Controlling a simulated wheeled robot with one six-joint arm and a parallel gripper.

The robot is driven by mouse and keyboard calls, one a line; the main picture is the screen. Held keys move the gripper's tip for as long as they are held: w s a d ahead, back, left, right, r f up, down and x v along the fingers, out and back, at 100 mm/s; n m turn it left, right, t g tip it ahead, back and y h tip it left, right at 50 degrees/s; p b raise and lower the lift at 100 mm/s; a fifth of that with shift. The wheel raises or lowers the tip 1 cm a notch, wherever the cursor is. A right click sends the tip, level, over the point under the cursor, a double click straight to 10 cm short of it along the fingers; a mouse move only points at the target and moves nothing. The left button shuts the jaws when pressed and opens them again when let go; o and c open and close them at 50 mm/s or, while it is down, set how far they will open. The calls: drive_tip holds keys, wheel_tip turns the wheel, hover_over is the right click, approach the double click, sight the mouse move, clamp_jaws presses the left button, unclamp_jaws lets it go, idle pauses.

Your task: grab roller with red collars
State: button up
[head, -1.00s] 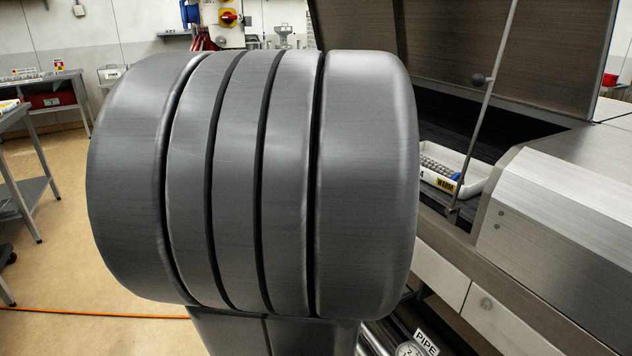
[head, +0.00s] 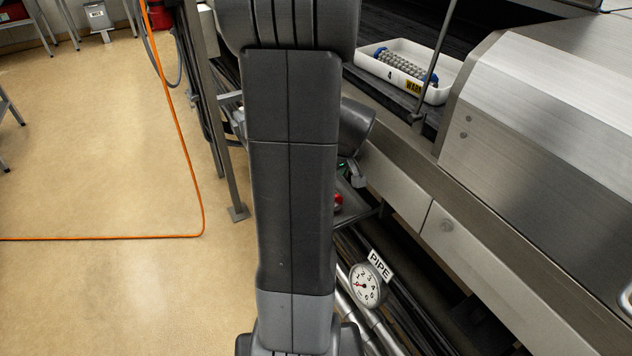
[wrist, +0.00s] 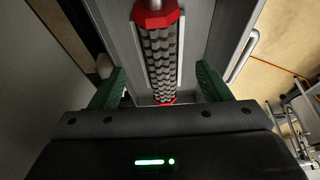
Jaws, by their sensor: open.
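The roller with red collars (wrist: 160,52) shows in the wrist view as a grey studded cylinder with a red collar near each end. It lies lengthwise in a shallow grey tray (wrist: 197,40). My gripper (wrist: 161,72) is open, with one green finger to the left of the roller and one to the right. Its near end is partly hidden behind the gripper body. I cannot tell how far above the roller the fingers are. In the head view my arm hides most of this spot; a small red part (head: 338,202) shows beside it.
A white tray (head: 440,96) marked 4 and WARM holds another studded roller (head: 405,68) with blue ends. A metal hood (head: 560,130) stands at right. Pipes and a gauge (head: 366,285) lie below. A metal post (head: 215,120) and orange cable (head: 190,160) are at left; the floor there is open.

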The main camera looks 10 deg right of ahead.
drive_tip(key=shift+b+x, duration=0.3)
drive_tip(key=shift+x, duration=2.65)
drive_tip(key=shift+w, duration=0.1)
drive_tip(key=shift+r, duration=0.1)
drive_tip(key=c, duration=1.3)
